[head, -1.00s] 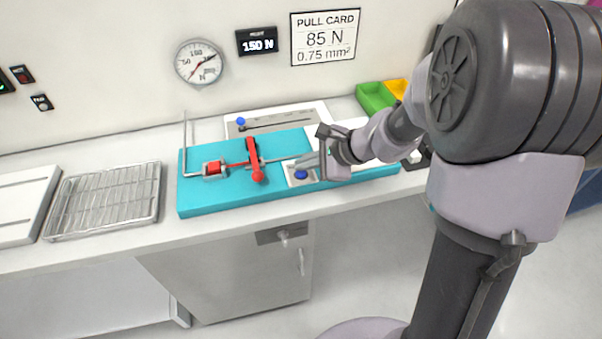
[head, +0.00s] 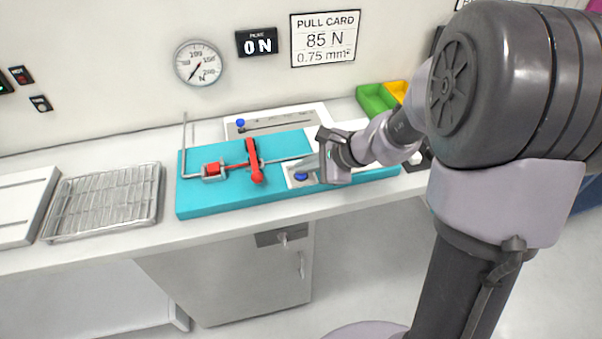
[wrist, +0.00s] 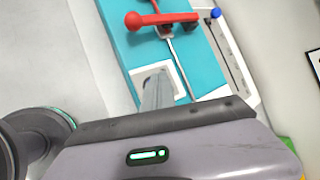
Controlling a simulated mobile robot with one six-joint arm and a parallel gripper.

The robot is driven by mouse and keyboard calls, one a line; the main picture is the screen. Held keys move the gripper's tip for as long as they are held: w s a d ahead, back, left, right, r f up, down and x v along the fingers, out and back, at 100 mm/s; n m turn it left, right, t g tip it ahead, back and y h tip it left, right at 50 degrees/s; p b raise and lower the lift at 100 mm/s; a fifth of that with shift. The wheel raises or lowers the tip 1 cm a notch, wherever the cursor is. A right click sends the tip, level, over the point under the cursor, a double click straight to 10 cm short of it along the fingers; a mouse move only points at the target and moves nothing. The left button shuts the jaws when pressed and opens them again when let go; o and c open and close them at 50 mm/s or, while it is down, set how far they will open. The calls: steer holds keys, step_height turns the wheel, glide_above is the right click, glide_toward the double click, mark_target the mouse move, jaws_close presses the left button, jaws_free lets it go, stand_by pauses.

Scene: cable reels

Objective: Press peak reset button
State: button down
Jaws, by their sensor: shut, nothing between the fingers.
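The blue button (head: 301,176) sits on a small white plate (head: 289,168) at the front right of the turquoise base (head: 230,198). My gripper (head: 304,166) is shut and empty, its fingertips at or just above the button; I cannot tell if they touch it. In the wrist view the shut fingers (wrist: 154,82) point down over the white plate (wrist: 172,68) and hide the button. The peak display (head: 260,42) reads 0 N. The dial gauge (head: 198,64) has its needle or needles at the low end.
A red lever (head: 253,160) with a ball end and a red clamp block (head: 213,170) stand left of my gripper. A blue-knobbed slide (head: 240,123) lies behind. A wire rack (head: 105,200) is at left, a green bin (head: 374,98) at right. A pull card (head: 325,37) reads 85 N.

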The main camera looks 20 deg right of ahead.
mark_target(305, 175)
stand_by(0.5)
steer(key=shift+r+p, duration=0.55)
steer(key=shift+r, duration=0.25)
step_height(305, 175, up, 5)
steer(key=p, duration=0.4)
stand_by(0.4)
steer(key=s+a+r+n+g+h, duration=0.1)
steer(key=s+a+r+n, duration=0.35)
steer(key=s, duration=0.45)
steer(key=s+a+r+n+g+h, duration=0.1)
steer(key=s+a+r+n, duration=0.2)
steer(key=s+r+n, duration=0.45)
steer(key=s+d+f+n+t+h, duration=0.1)
steer(key=s+d+f+n+h, duration=0.1)
steer(key=s, duration=0.6)
steer(key=shift+d+f, duration=0.25)
steer(key=shift+d, duration=0.2)
